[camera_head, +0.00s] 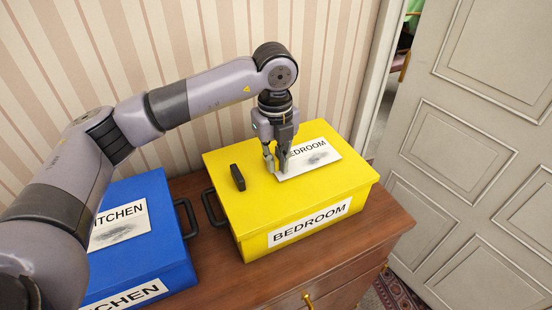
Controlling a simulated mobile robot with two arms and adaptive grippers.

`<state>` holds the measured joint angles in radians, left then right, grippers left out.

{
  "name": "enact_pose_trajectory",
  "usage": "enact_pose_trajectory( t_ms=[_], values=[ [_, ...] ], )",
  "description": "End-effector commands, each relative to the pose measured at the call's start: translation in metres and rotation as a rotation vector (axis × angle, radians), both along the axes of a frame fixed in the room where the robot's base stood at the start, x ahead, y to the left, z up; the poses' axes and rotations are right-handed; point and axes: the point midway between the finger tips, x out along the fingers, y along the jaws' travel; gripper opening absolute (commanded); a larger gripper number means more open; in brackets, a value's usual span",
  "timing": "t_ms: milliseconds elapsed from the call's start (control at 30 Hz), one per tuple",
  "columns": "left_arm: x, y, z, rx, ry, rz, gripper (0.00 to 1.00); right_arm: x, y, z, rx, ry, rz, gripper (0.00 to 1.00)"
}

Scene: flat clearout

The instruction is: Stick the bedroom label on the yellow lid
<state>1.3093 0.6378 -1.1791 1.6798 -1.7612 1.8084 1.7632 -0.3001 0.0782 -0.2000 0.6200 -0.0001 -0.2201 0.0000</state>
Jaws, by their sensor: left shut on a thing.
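The yellow box stands on a wooden chest, and its yellow lid (225,161) faces up with a black handle (238,177) on it. The bedroom label (318,155), a white card with black print and a grey smudge, is at the right part of the lid. My left gripper (274,168) points down over the lid and is shut on the label's left edge, covering the first letter. The label looks flat on or very close to the lid; I cannot tell if it touches all along. My right gripper is not in view.
A blue box (160,265) with a KITCHEN label (119,224) on its lid stands to the left. The wooden chest (225,280) has bare top in front of the boxes. A striped wall is behind, and a grey panelled door (450,130) is at the right.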

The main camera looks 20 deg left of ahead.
Motion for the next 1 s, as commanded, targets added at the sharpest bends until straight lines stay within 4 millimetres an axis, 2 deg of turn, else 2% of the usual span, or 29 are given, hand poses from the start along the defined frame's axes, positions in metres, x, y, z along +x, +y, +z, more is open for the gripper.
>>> enact_pose_trajectory(
  t_ms=[333,367,700,1000],
  values=[
    [-0.0002,0.0002,-0.0053,0.001,0.001,0.000,0.00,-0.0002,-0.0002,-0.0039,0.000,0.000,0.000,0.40],
    [-0.0002,0.0002,-0.0054,0.001,0.001,0.000,0.12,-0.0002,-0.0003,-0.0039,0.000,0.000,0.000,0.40],
    [-0.0001,0.0001,-0.0050,0.000,0.000,0.000,0.34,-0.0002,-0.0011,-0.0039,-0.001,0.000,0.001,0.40],
    [0.0001,0.0000,-0.0037,0.000,0.000,0.000,0.34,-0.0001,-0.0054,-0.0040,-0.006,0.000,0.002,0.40]
  ],
)
